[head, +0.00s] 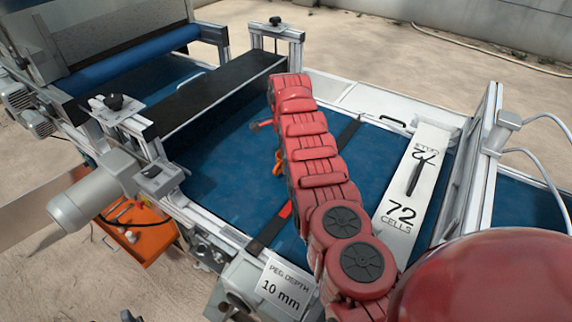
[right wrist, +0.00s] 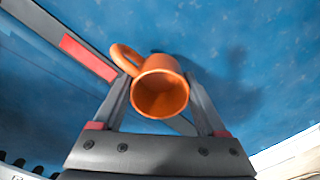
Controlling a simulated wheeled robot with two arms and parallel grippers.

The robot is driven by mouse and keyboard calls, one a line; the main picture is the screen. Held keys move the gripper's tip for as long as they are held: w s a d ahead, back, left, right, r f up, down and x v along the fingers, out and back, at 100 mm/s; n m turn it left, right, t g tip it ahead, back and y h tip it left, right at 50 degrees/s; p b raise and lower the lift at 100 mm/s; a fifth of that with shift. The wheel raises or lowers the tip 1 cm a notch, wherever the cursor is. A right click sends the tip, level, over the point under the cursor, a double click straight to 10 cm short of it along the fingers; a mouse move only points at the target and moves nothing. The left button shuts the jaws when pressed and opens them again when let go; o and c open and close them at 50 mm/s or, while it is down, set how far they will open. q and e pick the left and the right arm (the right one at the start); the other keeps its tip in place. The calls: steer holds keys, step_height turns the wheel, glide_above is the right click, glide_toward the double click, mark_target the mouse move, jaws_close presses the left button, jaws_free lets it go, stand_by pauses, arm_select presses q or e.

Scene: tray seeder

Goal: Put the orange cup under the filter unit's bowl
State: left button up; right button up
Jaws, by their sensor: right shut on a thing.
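The orange cup (right wrist: 160,92) sits between the fingers of my right gripper (right wrist: 158,85) in the right wrist view, its mouth toward the camera and its handle at the upper left. The right gripper is shut on it. Blue belt surface lies beyond the cup; I cannot tell whether the cup touches it. In the head view only a small orange part of the cup (head: 278,163) shows beside my red right arm, which hides the rest and the gripper. My left gripper is not in view. I see no filter unit or bowl.
The blue belt (head: 225,185) runs between aluminium rails. A black bridge (head: 215,90) crosses it on the left, and a white "72 cells" plate (head: 412,185) on the right. A "peg depth 10 mm" sign (head: 283,285) stands at the front. An orange toolbox (head: 155,243) is lower left.

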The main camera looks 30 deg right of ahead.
steer(key=shift+d, duration=0.4)
steer(key=shift+a+f, duration=0.15)
steer(key=shift+f, duration=1.65)
steer(key=shift+f, duration=0.1)
steer(key=o, duration=1.3)
